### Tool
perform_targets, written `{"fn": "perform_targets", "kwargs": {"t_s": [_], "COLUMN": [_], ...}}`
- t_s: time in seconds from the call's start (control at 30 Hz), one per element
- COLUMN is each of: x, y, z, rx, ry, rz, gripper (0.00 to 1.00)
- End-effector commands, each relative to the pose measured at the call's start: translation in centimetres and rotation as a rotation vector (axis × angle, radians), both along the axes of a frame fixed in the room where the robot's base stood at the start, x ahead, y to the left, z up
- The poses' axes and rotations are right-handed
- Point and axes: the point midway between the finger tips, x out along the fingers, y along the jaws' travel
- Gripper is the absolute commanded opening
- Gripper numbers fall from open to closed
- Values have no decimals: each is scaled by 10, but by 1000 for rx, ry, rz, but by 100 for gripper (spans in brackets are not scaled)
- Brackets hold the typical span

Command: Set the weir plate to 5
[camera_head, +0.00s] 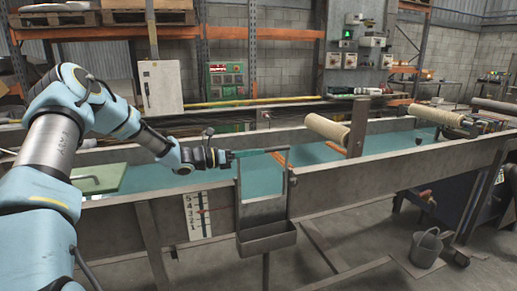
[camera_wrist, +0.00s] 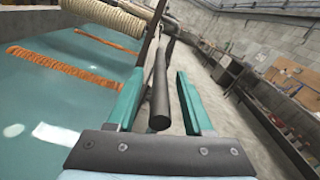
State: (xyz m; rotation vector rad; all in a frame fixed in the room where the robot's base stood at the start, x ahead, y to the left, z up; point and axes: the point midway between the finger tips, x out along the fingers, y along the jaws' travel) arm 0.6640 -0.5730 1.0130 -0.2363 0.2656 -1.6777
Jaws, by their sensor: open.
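The weir plate (camera_head: 263,212) is a grey metal plate in the tank's front wall, above a small trough. Its upper edge is hard to tell. A white scale (camera_head: 197,216) numbered 5 at the top down to 1 is left of it. A dark round bar handle (camera_head: 277,149) runs above the plate. My gripper (camera_head: 258,152) is at this bar, over the tank's front edge. In the wrist view, the bar (camera_wrist: 160,92) lies between the open teal fingers of my gripper (camera_wrist: 159,78), with a gap on both sides.
The long tank (camera_head: 350,183) holds teal water. Rope-wound rollers (camera_head: 327,129) cross above it, with orange strands in the water. A green board (camera_head: 99,178) lies at the left. The space above the plate looks clear.

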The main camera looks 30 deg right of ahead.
Motion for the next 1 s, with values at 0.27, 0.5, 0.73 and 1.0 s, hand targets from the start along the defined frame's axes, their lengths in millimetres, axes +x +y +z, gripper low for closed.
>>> {"fn": "perform_targets", "kwargs": {"t_s": [0.27, 0.5, 0.73, 1.0], "x": [-2, -2, -2, -2], "y": [-19, -19, -19, -19], "z": [0, 0, 0, 0], "rx": [1, 1, 1, 1], "ry": [0, 0, 0, -1], "rz": [1, 1, 1, 1], "gripper": [52, 52, 26, 0]}}
